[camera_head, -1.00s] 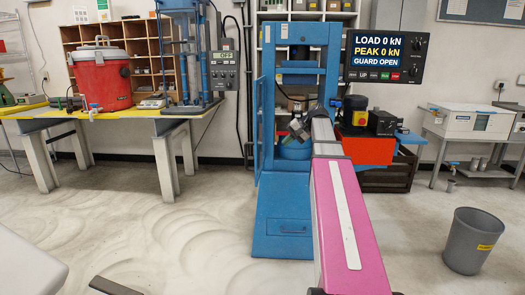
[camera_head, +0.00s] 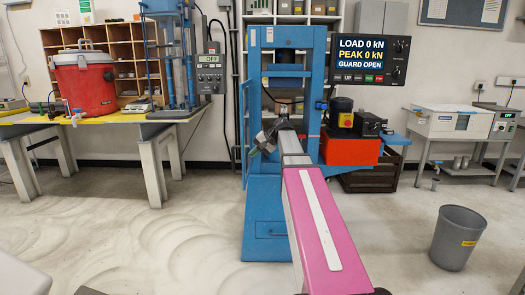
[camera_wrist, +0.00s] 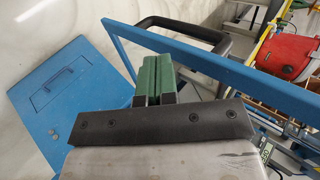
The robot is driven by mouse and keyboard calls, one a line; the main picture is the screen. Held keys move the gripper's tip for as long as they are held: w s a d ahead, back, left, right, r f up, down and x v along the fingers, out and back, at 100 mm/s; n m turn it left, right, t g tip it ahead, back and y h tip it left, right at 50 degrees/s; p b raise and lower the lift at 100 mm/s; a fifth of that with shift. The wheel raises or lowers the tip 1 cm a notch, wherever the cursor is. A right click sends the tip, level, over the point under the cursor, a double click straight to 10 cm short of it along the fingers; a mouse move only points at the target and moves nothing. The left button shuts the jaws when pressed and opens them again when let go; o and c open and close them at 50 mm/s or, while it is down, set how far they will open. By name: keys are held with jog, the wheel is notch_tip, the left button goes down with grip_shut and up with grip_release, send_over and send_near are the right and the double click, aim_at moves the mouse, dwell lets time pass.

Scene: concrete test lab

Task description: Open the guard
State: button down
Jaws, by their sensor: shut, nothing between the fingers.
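The guard (camera_head: 243,125) is a blue framed door on the left side of the blue testing machine (camera_head: 268,225). It stands swung out, seen nearly edge-on in the head view. In the wrist view its blue frame bar (camera_wrist: 215,65) runs diagonally past the fingers, with a black loop handle (camera_wrist: 185,27) on it. My gripper (camera_head: 262,142) is in front of the machine opening, close to the guard. Its green-padded fingers (camera_wrist: 154,72) are shut and empty, beside the bar; contact cannot be told. The display (camera_head: 362,58) reads "GUARD OPEN".
A grey bin (camera_head: 458,238) stands on the floor at right. A bench (camera_head: 150,128) with a red cooler (camera_head: 84,82) is at left. An orange unit (camera_head: 348,150) sits right of the machine. The floor at front left is mostly clear.

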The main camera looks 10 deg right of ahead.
jog(key=shift+w+a, duration=0.3)
jog(key=shift+a, duration=0.55)
jog(key=w+a+m+t, duration=0.1)
jog(key=w+a, duration=0.2)
jog(key=a, duration=0.5)
jog(key=shift+a, duration=0.35)
jog(key=s+f+v, duration=0.2)
jog(key=s+v, duration=0.1)
jog(key=v, duration=0.9)
jog(key=s+f+n+g+h, duration=0.15)
jog(key=s+f, duration=0.25)
jog(key=f, duration=0.7)
jog(key=s+f+m+h, duration=0.1)
jog(key=s+f+h, duration=0.3)
jog(key=f, duration=0.7)
jog(key=s+d+f+n+g+h, duration=0.1)
jog(key=s+f+n+g+h, duration=0.1)
jog(key=s+f, duration=1.3)
notch_tip(320, 180, down, 3)
jog(key=shift+s+d+r+n+h, duration=0.2)
jog(key=shift+d+r+n+h, duration=0.1)
jog(key=shift+n+h, duration=0.6)
